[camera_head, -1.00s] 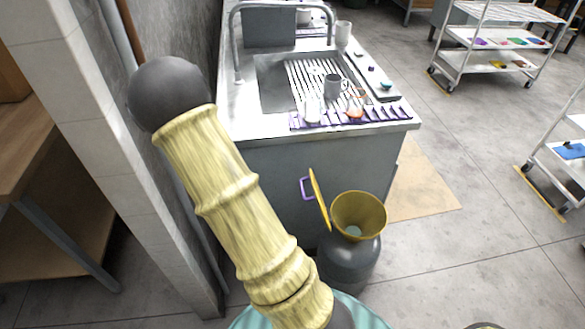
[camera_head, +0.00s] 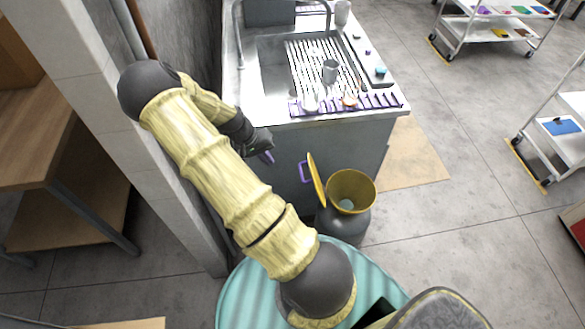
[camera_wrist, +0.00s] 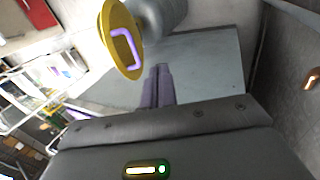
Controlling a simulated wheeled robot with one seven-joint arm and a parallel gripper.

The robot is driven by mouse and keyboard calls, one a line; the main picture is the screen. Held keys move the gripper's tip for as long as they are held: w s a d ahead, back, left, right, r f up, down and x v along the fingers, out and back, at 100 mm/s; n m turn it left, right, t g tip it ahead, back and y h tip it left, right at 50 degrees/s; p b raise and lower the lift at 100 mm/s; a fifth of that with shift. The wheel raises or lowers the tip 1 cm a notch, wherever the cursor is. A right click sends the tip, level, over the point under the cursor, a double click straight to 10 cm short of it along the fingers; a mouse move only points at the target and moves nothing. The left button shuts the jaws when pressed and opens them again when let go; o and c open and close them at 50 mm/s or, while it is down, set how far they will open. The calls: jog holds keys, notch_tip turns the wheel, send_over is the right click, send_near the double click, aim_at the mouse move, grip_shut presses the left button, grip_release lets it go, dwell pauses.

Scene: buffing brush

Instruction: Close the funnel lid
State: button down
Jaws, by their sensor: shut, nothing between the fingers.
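A yellow funnel (camera_head: 362,192) sits on top of a dark grey drum (camera_head: 340,228) in front of the sink cabinet. Its yellow lid (camera_head: 316,180) stands upright, open, on the left rim of the funnel, with a purple handle (camera_head: 304,172) on its left side. My gripper (camera_head: 267,157) is left of the lid and apart from it, beside the cabinet front. In the wrist view the lid (camera_wrist: 120,38) shows at upper middle with its purple handle (camera_wrist: 128,42) facing the camera. My purple fingers (camera_wrist: 160,86) are shut and empty, below and right of the handle.
A sink counter (camera_head: 262,121) with mugs, a rack and a purple mat stands behind the funnel. A wall pillar (camera_head: 120,140) and a wooden table (camera_head: 40,140) are at left. Shelf carts (camera_head: 548,128) stand at right. The floor right of the drum is clear.

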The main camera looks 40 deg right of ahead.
jog(key=s+d+f+p, duration=0.4)
jog(key=d+f+p, duration=0.1)
jog(key=f, duration=0.3)
jog(key=shift+s+d+f, duration=0.15)
jog(key=shift+d+f, duration=0.15)
jog(key=shift+d, duration=0.6)
jog(key=shift+d+r, duration=0.1)
jog(key=shift+r, duration=0.05)
